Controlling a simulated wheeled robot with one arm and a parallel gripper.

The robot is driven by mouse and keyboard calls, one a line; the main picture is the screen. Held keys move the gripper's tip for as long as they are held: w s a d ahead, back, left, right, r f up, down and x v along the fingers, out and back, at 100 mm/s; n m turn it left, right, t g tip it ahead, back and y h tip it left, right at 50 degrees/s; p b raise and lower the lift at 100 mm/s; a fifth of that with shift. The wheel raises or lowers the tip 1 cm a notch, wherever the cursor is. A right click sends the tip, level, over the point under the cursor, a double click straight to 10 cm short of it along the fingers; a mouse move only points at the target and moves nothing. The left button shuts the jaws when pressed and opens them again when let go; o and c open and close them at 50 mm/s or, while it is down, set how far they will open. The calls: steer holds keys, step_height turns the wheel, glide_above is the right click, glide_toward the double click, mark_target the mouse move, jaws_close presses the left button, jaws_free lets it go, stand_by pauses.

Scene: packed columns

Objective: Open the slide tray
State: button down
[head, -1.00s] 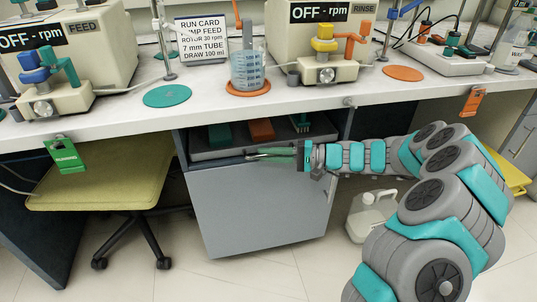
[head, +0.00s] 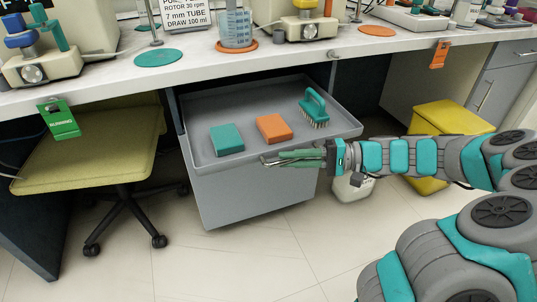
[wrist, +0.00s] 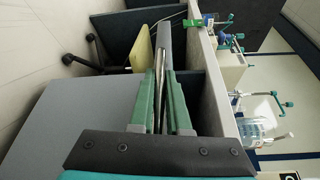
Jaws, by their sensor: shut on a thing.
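The grey slide tray (head: 205,100) is drawn well out from under the bench, above a grey cabinet front (head: 250,195). A teal block (head: 227,139), an orange block (head: 273,128) and a teal brush (head: 315,106) lie in it. My gripper (head: 275,160) is at the tray's front edge, reaching in from the right. Its green fingers are shut on the tray's handle. In the wrist view, the metal handle bar (wrist: 160,65) runs between the two fingers (wrist: 162,105). The fingers hide part of the handle.
A yellow-green chair (head: 95,150) stands left of the cabinet. A white jug (head: 352,188) and a yellow bin (head: 440,118) are on the floor to the right, partly behind my arm. The bench top (head: 200,65) overhangs the tray's back. Open floor lies in front.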

steer(key=s+d+b, duration=0.1)
steer(key=s, duration=0.5)
steer(key=shift+s+d, duration=0.2)
steer(key=shift+d, duration=0.2)
steer(key=shift+f, duration=0.1)
steer(key=c, duration=0.9)
jaws_free()
steer(key=shift+d, duration=0.1)
steer(key=d, duration=0.7)
steer(key=shift+s+d+r, duration=0.3)
steer(key=shift+s+r, duration=0.05)
